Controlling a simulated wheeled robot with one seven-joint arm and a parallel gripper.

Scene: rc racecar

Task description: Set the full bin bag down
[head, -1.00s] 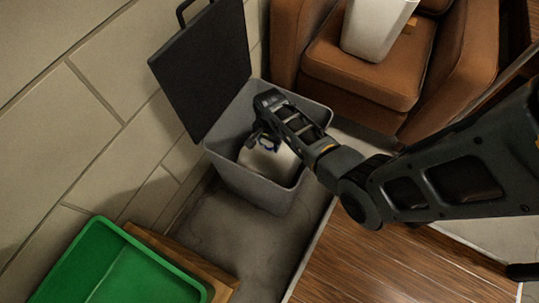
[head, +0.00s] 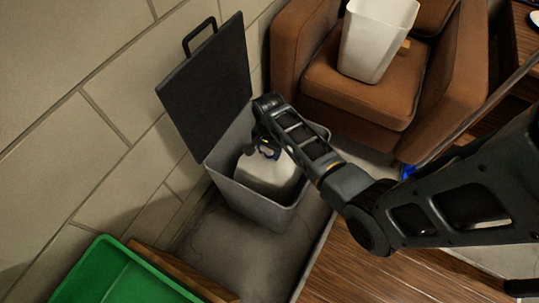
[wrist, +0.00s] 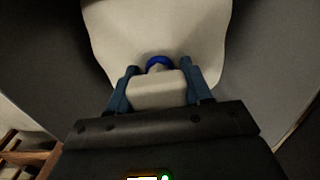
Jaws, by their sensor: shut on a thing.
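The full bin bag (head: 265,177) is pale and rounded, with a blue tie at its neck. It is in the grey bin (head: 255,205), its top near the level of the rim; its underside is hidden by the bin wall. My gripper (head: 264,146) is over the bin, shut on the neck of the bag. In the wrist view the two blue fingers of my gripper (wrist: 158,92) clasp a pale block at the neck, and the bag (wrist: 155,30) fills the space beyond, between grey bin walls.
The bin's dark lid (head: 207,85) stands open against the tiled wall. A brown armchair (head: 350,95) with a white bin (head: 375,40) on its seat is behind. A green tray (head: 120,275) is at the lower left. Bare floor (head: 235,245) lies in front of the bin.

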